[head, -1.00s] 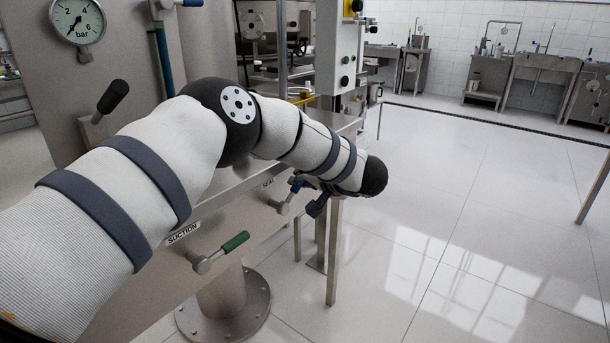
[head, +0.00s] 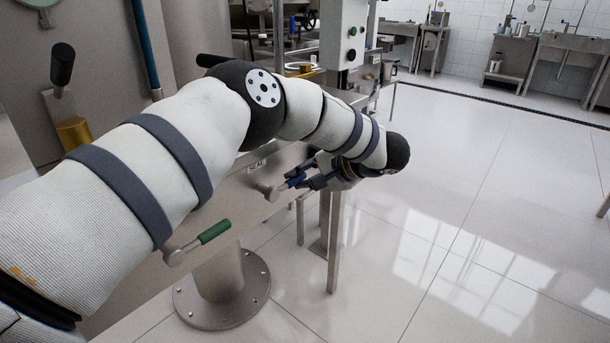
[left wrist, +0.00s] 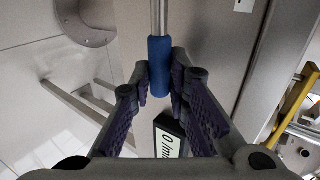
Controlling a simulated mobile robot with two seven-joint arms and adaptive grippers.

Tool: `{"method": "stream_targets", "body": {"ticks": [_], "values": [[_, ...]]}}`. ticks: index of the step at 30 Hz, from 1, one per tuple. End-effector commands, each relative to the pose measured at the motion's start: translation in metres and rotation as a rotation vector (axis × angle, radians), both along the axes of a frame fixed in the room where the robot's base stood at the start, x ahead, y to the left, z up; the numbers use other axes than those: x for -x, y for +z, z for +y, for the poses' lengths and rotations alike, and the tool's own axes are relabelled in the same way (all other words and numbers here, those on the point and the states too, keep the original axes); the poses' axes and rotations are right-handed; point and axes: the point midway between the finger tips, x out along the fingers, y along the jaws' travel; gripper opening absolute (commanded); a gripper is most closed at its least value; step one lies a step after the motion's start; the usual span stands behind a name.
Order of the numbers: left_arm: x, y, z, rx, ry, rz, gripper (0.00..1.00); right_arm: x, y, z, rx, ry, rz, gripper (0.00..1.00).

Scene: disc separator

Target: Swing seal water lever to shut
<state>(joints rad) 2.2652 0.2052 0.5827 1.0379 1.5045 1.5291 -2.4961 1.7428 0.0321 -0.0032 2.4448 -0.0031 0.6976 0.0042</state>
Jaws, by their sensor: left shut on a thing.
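The seal water lever has a blue grip (head: 297,178) and a metal hub (head: 271,192) on the steel panel, below a "SEAL" label (head: 257,166). The lever points out to the right from its hub in the head view. My left gripper (head: 304,178) is shut on the blue grip. In the left wrist view the blue grip (left wrist: 160,66) lies between the two fingertips (left wrist: 161,76), with the lever's bare metal rod running up out of the picture. The fingers hide part of the grip in the head view. My right gripper is not in view.
A green-handled lever (head: 214,231) sticks out of the panel nearer to me, below my left arm. A round pedestal foot (head: 240,305) and a table leg (head: 334,245) stand below. A black-handled lever (head: 62,65) is at the upper left. The floor at right is clear.

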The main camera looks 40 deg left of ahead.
Motion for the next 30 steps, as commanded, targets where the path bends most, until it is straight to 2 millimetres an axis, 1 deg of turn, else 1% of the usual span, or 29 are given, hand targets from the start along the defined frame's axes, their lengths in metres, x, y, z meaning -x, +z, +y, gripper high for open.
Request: {"method": "stream_targets", "body": {"ticks": [1,14,15,16,24,26,29,30], "values": [[0.001,-0.004,-0.001,0.004,-0.001,0.011,0.0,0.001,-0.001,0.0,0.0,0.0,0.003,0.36],[0.003,-0.005,-0.001,0.004,0.001,0.02,0.0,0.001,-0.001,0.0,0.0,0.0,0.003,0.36],[0.003,-0.005,-0.001,0.004,0.001,0.021,0.2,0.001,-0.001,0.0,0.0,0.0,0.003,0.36],[0.003,-0.005,-0.001,0.004,0.001,0.02,0.25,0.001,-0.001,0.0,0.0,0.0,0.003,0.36],[0.002,-0.002,-0.001,0.002,0.001,0.015,0.25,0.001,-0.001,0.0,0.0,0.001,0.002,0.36],[0.001,0.001,-0.005,0.002,-0.001,0.014,0.25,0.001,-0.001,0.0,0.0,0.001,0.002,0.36],[0.002,0.012,-0.022,0.003,-0.002,0.013,0.25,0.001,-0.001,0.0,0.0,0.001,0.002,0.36],[0.003,0.018,-0.031,0.001,-0.002,0.013,0.25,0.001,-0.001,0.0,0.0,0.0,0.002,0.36]]}}
